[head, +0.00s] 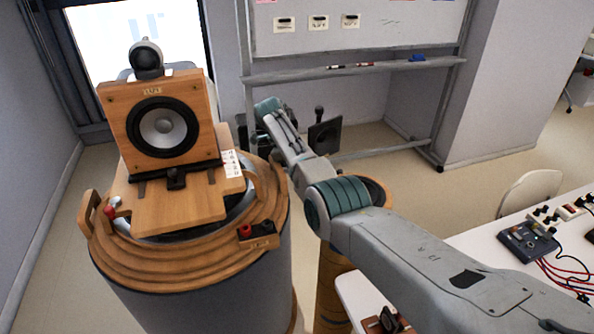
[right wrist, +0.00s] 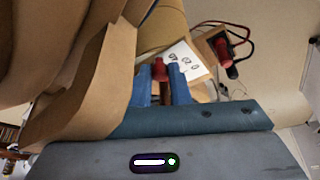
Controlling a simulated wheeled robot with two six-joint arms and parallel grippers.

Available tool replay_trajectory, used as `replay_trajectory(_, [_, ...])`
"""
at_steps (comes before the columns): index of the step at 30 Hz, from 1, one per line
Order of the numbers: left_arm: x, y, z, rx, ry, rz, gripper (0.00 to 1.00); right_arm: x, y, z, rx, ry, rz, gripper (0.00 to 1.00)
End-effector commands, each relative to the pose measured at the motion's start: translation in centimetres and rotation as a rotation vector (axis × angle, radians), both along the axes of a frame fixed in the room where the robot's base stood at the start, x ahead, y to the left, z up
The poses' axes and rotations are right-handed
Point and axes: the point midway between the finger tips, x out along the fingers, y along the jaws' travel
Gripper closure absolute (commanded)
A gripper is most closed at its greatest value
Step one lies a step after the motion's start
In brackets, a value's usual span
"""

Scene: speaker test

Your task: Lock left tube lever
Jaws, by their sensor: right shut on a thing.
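A large grey tube (head: 200,290) with a stepped wooden rim (head: 120,255) stands at the left of the head view and bears a wooden speaker (head: 160,120). My right arm reaches in from the right, its far end beyond the tube's right side; the fingers are hidden there. In the right wrist view my right gripper (right wrist: 160,86) has its blue fingers shut on a red knob (right wrist: 158,67), which looks like a lever end. The rest of that lever is hidden. Whether it is locked I cannot tell. My left gripper is not in view.
A wooden block with red and black terminals (head: 258,236) sits on the rim's front right. A white label strip (head: 232,163) is near the speaker. A second tube in orange (head: 333,285) is partly behind my arm. A white table (head: 470,240) with electronics is at right.

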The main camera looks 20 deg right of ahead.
Motion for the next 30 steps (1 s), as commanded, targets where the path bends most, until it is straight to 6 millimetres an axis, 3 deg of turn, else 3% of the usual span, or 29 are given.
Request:
replay_trajectory(11, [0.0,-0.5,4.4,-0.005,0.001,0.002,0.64,-0.6,0.8,0.5,0.0,0.004,0.189,1.0])
replay_trajectory(21, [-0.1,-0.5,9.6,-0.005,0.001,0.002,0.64,-1.8,1.7,0.5,0.0,0.005,0.505,1.0])
replay_trajectory(30, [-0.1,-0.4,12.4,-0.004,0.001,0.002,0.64,-2.9,2.2,0.1,0.0,0.004,0.778,1.0])
